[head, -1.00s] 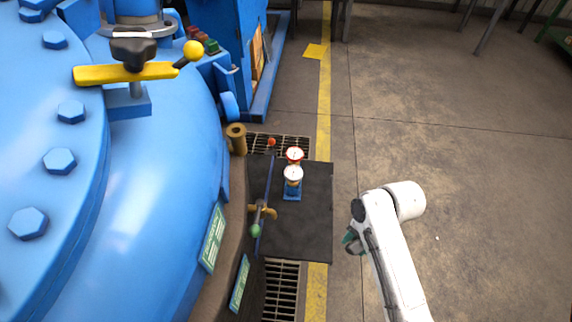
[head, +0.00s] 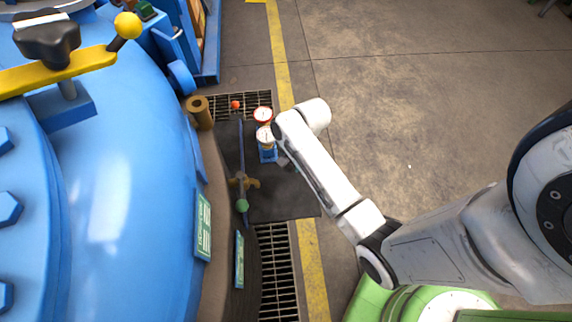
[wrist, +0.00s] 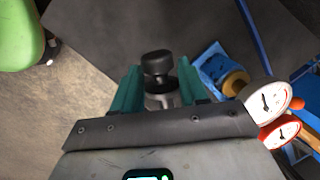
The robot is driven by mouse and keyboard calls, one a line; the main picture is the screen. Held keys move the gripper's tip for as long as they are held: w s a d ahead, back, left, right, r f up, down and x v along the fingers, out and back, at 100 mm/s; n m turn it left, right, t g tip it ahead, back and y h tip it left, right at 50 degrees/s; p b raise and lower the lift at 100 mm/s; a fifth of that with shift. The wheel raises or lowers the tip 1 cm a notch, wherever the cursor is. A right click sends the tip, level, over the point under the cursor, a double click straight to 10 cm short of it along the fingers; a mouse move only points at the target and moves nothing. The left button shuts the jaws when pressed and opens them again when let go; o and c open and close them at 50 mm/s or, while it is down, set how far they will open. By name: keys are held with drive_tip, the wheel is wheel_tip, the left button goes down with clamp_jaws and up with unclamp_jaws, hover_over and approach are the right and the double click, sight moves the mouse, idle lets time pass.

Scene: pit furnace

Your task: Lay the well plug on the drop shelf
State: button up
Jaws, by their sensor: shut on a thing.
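In the wrist view my gripper (wrist: 160,92) has its teal fingers shut on the well plug (wrist: 157,66), which has a black knob above a grey metal body. The plug's lower part is hidden between the fingers. In the head view my white arm hides most of the gripper, beside the gauges and above the dark flat surface (head: 285,200). I cannot tell whether this surface is the drop shelf or a floor mat; no other shelf is clear.
Two dial gauges on a blue block (head: 268,156) stand close left of my gripper. Open floor is right.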

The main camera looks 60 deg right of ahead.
drive_tip(key=shift+w+d+f, duration=0.1)
drive_tip(key=shift+w+f, duration=0.65)
drive_tip(key=shift+f, duration=0.25)
drive_tip(key=shift+d+b+x, duration=0.15)
drive_tip(key=shift+b+x, duration=0.05)
drive_tip(key=shift+x, duration=0.65)
drive_tip(key=shift+d+b+x, duration=0.1)
drive_tip(key=shift+b+x, duration=0.1)
drive_tip(key=shift+x, duration=0.65)
drive_tip(key=shift+s+f, duration=0.1)
drive_tip(key=shift+f, duration=0.1)
drive_tip(key=o, duration=1.1)
